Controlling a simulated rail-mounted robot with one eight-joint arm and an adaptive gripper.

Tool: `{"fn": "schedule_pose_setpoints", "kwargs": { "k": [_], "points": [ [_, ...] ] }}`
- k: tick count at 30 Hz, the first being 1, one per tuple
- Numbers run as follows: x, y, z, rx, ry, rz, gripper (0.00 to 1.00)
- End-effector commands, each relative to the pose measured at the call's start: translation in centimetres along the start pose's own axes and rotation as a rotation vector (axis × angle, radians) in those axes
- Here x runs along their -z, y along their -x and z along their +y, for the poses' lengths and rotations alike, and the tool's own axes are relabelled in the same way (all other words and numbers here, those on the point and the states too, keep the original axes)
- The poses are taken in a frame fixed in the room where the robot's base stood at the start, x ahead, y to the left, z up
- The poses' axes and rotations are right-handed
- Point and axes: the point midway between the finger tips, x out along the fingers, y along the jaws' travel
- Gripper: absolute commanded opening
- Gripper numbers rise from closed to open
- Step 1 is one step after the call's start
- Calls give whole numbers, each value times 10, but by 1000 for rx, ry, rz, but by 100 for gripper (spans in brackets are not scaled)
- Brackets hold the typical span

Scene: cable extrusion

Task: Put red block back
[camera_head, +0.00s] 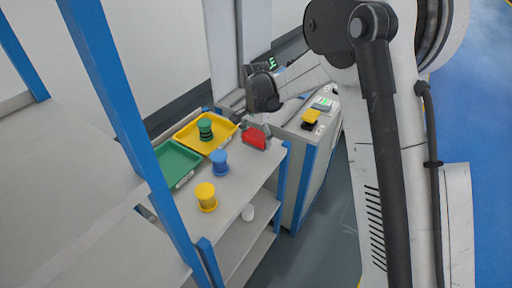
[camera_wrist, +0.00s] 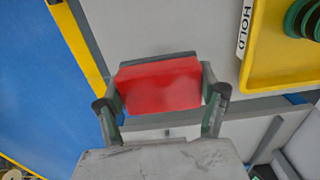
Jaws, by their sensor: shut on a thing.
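The red block (camera_wrist: 160,86) is between the two fingers of my gripper (camera_wrist: 162,105) in the wrist view, with a finger against each short side. In the head view the red block (camera_head: 256,138) is at the right end of the shelf top, beside the yellow tray. My gripper (camera_head: 250,122) reaches it from above and behind, partly hidden by my own arm. I cannot tell whether the block touches the shelf surface.
A yellow tray (camera_head: 222,145) holds a green spool (camera_head: 205,129). A green tray (camera_head: 173,169) looks empty. A blue spool (camera_head: 219,161) and a yellow spool (camera_head: 206,196) stand in front.

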Motion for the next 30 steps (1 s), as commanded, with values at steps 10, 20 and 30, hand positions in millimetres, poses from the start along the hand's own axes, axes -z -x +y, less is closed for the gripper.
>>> {"fn": "schedule_pose_setpoints", "kwargs": {
  "k": [10, 20, 30],
  "points": [
    [0, -37, 0, 0, 0, 0, 47],
    [0, -41, 0, 0, 0, 0, 47],
    [0, -43, 0, 0, 0, 0, 91]
  ]
}}
